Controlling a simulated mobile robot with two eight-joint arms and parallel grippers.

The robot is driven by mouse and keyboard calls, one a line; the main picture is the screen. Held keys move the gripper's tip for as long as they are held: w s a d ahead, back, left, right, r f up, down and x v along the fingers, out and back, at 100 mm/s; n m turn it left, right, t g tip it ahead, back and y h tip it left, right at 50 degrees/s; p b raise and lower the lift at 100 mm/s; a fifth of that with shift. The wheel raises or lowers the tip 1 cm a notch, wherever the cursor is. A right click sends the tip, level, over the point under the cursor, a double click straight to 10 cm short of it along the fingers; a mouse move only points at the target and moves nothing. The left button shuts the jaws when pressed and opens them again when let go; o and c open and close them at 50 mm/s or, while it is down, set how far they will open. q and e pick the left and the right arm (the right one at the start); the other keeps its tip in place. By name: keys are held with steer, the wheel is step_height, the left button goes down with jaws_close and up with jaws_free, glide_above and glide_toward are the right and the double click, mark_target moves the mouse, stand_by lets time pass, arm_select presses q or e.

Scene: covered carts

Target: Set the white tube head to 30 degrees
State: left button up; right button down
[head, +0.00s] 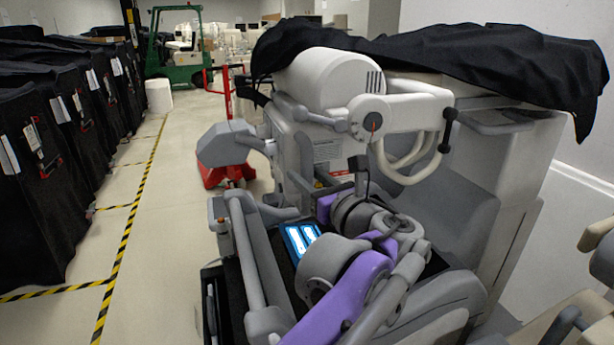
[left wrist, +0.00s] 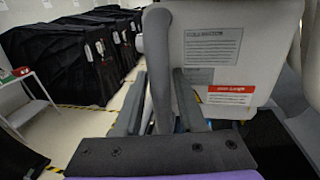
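The white tube head (head: 335,78) is a rounded white cylinder with dark vent slits, high on the grey-white machine, partly under a black cover. Beside it is a round joint with a dark dial and red mark (head: 373,122); its angle reading is too small to read. My left gripper (head: 322,182) is low in front of the machine's labelled face, well below the tube head. In the left wrist view its two fingers (left wrist: 158,88) stand apart, with a grey upright bar (left wrist: 158,50) showing between them; contact cannot be told. The tube head is not recognisable there. My right gripper is not in view.
A black cloth (head: 450,58) drapes the machine's top. A curved white handle (head: 418,172) hangs beside the joint. A grey box-shaped part (head: 226,144) juts left. Covered carts (head: 45,150) line the left; the taped aisle (head: 165,210) is clear. A red pallet jack (head: 228,150) stands behind.

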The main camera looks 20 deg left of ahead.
arm_select(q)
jaws_close()
stand_by(1.1)
